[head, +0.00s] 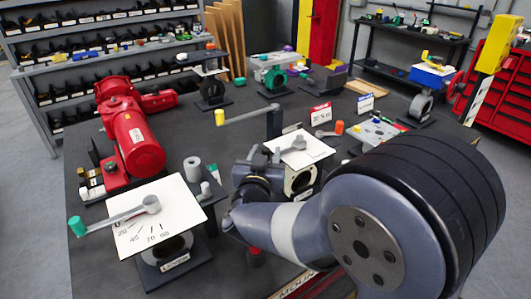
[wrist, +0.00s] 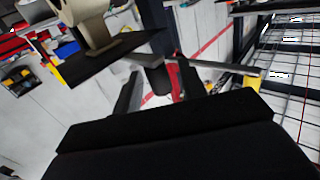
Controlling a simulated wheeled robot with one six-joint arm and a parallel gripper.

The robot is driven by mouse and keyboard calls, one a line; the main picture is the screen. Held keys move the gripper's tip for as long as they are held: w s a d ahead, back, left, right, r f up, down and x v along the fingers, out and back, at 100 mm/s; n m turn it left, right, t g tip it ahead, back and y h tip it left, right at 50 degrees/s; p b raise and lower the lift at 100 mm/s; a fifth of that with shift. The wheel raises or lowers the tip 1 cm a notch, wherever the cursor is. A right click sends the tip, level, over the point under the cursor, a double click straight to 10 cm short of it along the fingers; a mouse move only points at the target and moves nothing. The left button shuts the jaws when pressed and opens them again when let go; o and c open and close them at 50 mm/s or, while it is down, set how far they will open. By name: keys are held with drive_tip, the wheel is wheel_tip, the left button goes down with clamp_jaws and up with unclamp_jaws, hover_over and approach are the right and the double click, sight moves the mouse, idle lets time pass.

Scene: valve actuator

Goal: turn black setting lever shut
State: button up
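The setting lever is a grey bar (head: 289,146) on a white dial plate (head: 313,155) in the middle of the bench in the head view. Its hub is on the plate and its outer end runs left to my gripper (head: 264,155). In the wrist view a grey bar (wrist: 140,60) carries a black knob (wrist: 155,79). My gripper (wrist: 159,88) is open, one finger on each side of the knob, with gaps showing on both sides. The knob is hidden in the head view. The dial marks there are too small to read.
A green-tipped lever (head: 112,217) on a marked dial plate (head: 170,238) stands front left. A red motor (head: 137,140) is at left. Small signs (head: 321,114) and an orange-capped part (head: 339,127) stand behind the dial.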

drive_tip(key=s+a, duration=0.1)
drive_tip(key=s, duration=0.9)
drive_tip(key=shift+a+b, duration=0.4)
drive_tip(key=w, duration=0.3)
drive_tip(key=w+d, duration=0.1)
drive_tip(key=w, duration=0.3)
drive_tip(key=w+d+p, duration=0.1)
drive_tip(key=w, duration=0.2)
drive_tip(key=shift+w, duration=0.35)
drive_tip(key=shift+s, duration=0.1)
